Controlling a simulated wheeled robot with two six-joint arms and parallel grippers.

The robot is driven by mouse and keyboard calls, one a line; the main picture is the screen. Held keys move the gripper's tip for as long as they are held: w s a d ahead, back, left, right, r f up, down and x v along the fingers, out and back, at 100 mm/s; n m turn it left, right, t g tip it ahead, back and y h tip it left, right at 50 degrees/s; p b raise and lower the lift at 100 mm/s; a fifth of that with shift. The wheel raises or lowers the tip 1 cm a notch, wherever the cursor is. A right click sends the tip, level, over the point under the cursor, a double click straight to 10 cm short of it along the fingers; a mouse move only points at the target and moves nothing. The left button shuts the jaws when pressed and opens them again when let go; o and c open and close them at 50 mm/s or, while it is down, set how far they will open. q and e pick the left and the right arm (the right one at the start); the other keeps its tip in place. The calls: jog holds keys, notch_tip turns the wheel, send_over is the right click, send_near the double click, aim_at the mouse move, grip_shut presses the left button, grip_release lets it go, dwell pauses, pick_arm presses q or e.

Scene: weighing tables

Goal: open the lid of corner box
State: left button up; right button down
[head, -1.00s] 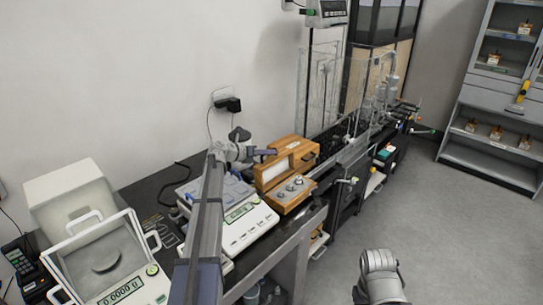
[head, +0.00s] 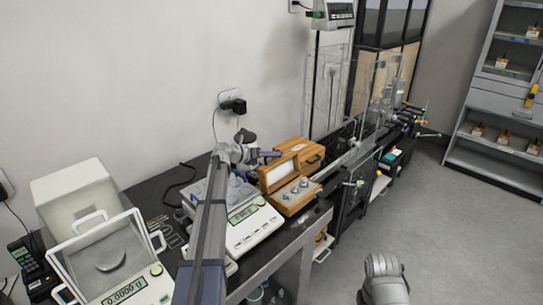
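A wooden box (head: 296,197) stands on the dark table in the middle of the head view. Its front part shows several round metal weights, and a wooden panel with a pale inner face (head: 279,174) stands raised behind them. I cannot tell for certain that this is the corner box. My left gripper (head: 268,154) is just left of the raised panel's upper edge, apparently close to it. Whether it touches is unclear, and its fingers are too small to read. My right arm shows at the bottom right, but its gripper is not visible.
A white balance (head: 251,229) sits left of the wooden box, partly behind my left arm. Another balance with a handled cover (head: 98,248) stands at the lower left beside a white box (head: 72,194). Clear panels (head: 378,95) rise beyond the box. The floor at right is free.

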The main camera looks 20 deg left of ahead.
pick_arm(q)
jog(key=p+v, duration=0.2)
jog(key=v, duration=0.5)
jog(key=shift+s+a+r+p, duration=0.2)
jog(key=shift+s+p, duration=0.1)
jog(key=shift+p, duration=0.05)
jog(key=shift+f, duration=0.1)
